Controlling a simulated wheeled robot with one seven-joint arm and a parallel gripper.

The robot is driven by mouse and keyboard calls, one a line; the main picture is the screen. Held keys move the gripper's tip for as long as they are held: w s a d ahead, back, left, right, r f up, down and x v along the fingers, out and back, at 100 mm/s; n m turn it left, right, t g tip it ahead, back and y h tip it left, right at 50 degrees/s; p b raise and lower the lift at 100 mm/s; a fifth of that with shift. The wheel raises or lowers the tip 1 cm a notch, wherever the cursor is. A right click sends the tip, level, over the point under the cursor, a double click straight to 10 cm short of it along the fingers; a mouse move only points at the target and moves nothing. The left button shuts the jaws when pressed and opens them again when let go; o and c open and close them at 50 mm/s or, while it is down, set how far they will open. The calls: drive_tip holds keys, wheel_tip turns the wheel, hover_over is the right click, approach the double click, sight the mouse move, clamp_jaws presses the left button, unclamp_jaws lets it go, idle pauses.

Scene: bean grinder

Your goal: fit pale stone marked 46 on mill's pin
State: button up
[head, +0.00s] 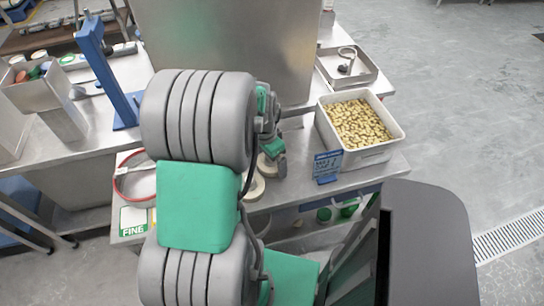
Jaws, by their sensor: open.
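My gripper (275,155) is mostly hidden behind my own grey and green arm, and only its green and dark parts show, low over the metal table. A pale round stone (256,188) lies beside my arm, just below the gripper in the picture. Another pale round piece (267,165) shows right at the gripper; whether the two touch cannot be told. No number can be read on either one, so I cannot tell which is marked 46. The mill's pin cannot be made out, as my arm covers the middle of the table.
A white bin of beans (358,124) stands right of the gripper, with a blue sign (327,166) before it. A red-rimmed round sieve (135,175) and a FINE card (133,219) lie left. A tall metal panel (225,40) and a blue stand (103,70) rise behind.

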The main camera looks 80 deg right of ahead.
drive_tip(key=shift+c, duration=0.3)
drive_tip(key=shift+r, duration=0.1)
drive_tip(key=c, duration=2)
